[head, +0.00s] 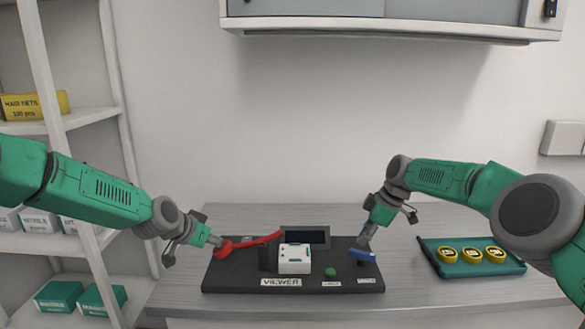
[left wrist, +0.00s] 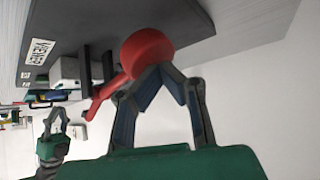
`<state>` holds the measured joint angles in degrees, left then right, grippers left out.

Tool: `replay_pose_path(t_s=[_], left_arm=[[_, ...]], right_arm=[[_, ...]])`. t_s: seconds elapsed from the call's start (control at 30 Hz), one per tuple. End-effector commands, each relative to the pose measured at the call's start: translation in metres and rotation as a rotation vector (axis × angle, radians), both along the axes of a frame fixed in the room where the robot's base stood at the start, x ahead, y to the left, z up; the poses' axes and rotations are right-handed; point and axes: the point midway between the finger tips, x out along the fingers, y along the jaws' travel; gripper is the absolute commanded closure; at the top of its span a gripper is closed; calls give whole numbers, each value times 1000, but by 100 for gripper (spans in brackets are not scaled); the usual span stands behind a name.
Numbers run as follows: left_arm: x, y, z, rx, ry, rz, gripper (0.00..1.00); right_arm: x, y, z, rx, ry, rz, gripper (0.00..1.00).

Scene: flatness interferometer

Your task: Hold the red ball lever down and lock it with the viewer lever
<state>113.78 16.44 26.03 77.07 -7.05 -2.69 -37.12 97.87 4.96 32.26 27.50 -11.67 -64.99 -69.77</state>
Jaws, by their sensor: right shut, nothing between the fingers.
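The red ball lever (head: 256,240) lies across the left of the dark base plate (head: 235,275), with its red ball (head: 224,247) at the left end. The ball also shows large in the left wrist view (left wrist: 147,52). My left gripper (head: 216,241) is at the ball; in the left wrist view its fingertips (left wrist: 160,71) come together against the ball's near side, appearing to touch it. A blue lever handle (head: 362,256) stands at the plate's right; I cannot tell if it is the viewer lever. My right gripper (head: 363,241) is shut and empty, just above or touching it.
A white block (head: 294,259), a dark screen (head: 306,236) and a green knob (head: 330,272) sit between the levers. The VIEWER label (head: 281,282) is at the front. A green tray (head: 450,273) with yellow round pieces lies right. Shelves (head: 70,250) stand left; a cabinet hangs above.

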Motion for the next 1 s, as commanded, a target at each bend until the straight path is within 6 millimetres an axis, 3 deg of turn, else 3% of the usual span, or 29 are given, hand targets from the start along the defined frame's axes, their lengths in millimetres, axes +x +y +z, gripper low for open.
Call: replay_pose_path(t_s=[0.4,1.0], left_arm=[[-1,-1,-2,0,5,-2,100],[-1,-1,-2,0,5,-2,100]], right_arm=[[-2,-2,1,-1,0,0,100],[-40,-17,6,-1,1,-1,100]])
